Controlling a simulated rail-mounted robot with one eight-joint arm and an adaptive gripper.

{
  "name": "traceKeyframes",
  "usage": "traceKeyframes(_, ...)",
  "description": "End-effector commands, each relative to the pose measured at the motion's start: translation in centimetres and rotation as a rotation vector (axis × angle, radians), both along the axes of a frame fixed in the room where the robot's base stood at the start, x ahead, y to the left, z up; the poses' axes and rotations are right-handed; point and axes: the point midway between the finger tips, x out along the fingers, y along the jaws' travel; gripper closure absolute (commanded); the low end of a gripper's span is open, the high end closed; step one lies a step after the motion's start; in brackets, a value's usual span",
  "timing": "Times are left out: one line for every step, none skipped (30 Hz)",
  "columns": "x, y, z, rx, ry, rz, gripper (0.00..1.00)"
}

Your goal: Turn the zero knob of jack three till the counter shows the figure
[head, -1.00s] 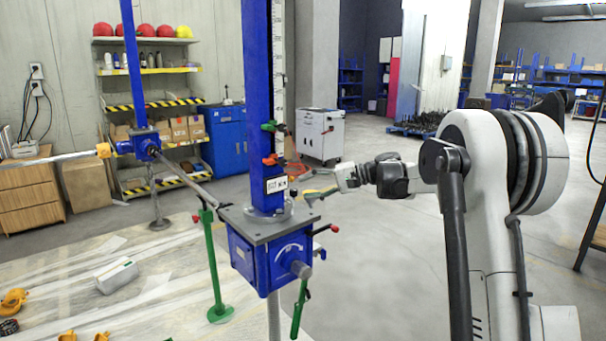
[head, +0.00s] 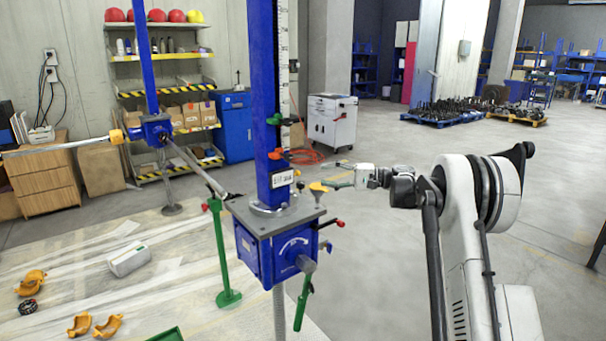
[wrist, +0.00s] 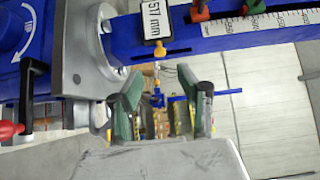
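The nearest jack has a blue column (head: 262,100) on a blue gearbox (head: 272,250). Its counter (head: 282,180) is a small white plate low on the column; in the wrist view the counter (wrist: 154,20) appears to read 517 mm, turned sideways. A small yellow knob (wrist: 162,52) sits beside the counter in the wrist view. I cannot read a jack number. My gripper (head: 332,177) is right of the column, near counter height. In the wrist view my gripper (wrist: 165,98) is open, with a gap between its green-padded fingers and nothing held. The knob appears beyond the fingertips, apart from them.
Red and green clamps (head: 277,154) sit on the column above the counter. A black crank handle with a red grip (wrist: 20,110) projects beside the gearbox. Another blue jack (head: 150,130) stands behind left. Yellow parts (head: 82,324) lie on the floor sheet. Floor right of the jack is clear.

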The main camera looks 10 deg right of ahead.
Motion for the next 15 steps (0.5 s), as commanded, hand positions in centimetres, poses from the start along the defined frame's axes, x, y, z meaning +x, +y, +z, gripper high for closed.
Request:
traceKeyframes(0.3,1.1,0.1,0.0,0.0,0.004,0.65)
traceKeyframes(0.5,1.6,0.1,0.0,0.0,0.003,0.65)
traceKeyframes(0.8,2.3,0.1,0.0,0.0,0.002,0.65)
traceKeyframes(1.0,2.8,0.1,0.0,0.0,0.002,0.65)
traceKeyframes(1.2,3.4,0.1,0.0,0.0,0.003,0.65)
traceKeyframes(1.4,4.0,0.1,0.0,0.0,0.003,0.65)
traceKeyframes(1.6,4.5,0.1,0.0,0.0,0.002,0.65)
traceKeyframes(1.8,4.9,0.1,0.0,0.0,0.002,0.65)
traceKeyframes(2.0,5.5,0.0,0.0,0.0,0.002,0.65)
traceKeyframes(2.1,5.9,0.0,0.0,0.0,0.003,0.65)
traceKeyframes(2.3,6.2,0.0,0.0,0.0,0.002,0.65)
traceKeyframes(2.4,6.6,0.0,0.0,0.0,0.001,0.65)
traceKeyframes(2.5,6.8,0.0,-0.001,0.0,0.001,0.65)
traceKeyframes(2.6,7.1,0.0,-0.001,0.0,0.0,0.65)
traceKeyframes(2.7,7.3,0.0,-0.001,0.0,0.001,0.65)
